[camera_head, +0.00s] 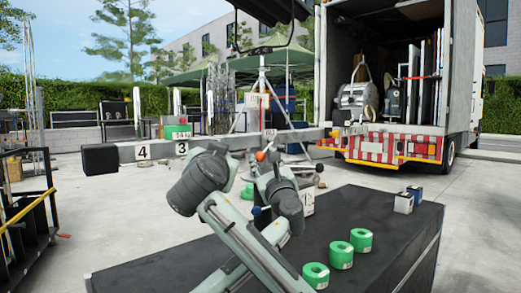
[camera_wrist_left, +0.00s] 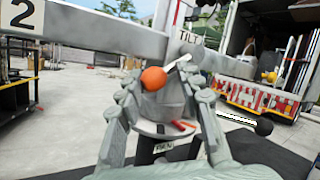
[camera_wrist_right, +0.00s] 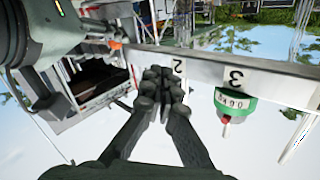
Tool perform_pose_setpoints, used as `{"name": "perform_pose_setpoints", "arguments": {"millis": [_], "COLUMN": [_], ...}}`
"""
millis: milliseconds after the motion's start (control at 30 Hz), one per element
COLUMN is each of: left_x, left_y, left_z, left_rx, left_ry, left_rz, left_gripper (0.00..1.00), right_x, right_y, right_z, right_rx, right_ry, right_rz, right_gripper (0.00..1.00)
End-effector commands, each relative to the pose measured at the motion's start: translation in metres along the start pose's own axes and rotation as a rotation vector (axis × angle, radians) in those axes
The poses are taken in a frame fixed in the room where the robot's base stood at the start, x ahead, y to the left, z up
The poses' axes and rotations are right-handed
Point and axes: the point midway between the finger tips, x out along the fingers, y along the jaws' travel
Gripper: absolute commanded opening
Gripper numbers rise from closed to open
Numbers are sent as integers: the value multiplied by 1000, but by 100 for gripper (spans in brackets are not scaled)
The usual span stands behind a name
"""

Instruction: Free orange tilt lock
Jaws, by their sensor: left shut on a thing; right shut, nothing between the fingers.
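The orange ball knob (camera_wrist_left: 153,78) of the tilt lock sits on a thin pale lever below the beam's "TILT" label (camera_wrist_left: 190,38). In the left wrist view, my left gripper (camera_wrist_left: 163,88) has its fingers on either side of the knob area and is shut on the tilt lock; the exact contact is hard to see. The knob also shows small in the head view (camera_head: 260,155), beside my left gripper (camera_head: 268,166). My right gripper (camera_wrist_right: 164,82) is shut and empty, seen near the beam's "2" label in the right wrist view.
A long grey beam (camera_head: 220,141) carries number labels and a green device (camera_head: 178,132). A black-knobbed lever (camera_wrist_left: 263,127) is right of my left gripper. Green rolls (camera_head: 341,254) stand on a dark case (camera_head: 385,210). An open truck (camera_head: 385,145) is behind.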

Motion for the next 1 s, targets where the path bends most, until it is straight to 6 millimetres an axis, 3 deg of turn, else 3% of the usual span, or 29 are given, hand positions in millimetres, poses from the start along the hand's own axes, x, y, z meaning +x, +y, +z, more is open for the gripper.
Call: {"name": "perform_pose_setpoints", "arguments": {"millis": [200,467,967,1000], "left_x": [4,4,4,4], "left_y": [-1,-1,-1,0], "left_z": [6,6,6,6], "left_rx": [-3,-3,-3,-3], "left_ry": [-7,-7,-7,-7], "left_rz": [-2,-2,-1,-1], "left_gripper": [0,0,0,0], "right_x": [4,5,92,97], "right_y": [18,33,74,74], "right_z": [-34,-50,-58,-50], "right_rx": [103,158,158,154], "right_ry": [70,128,127,123], "right_rz": [310,428,428,427], "right_gripper": [0,0,0,0]}}
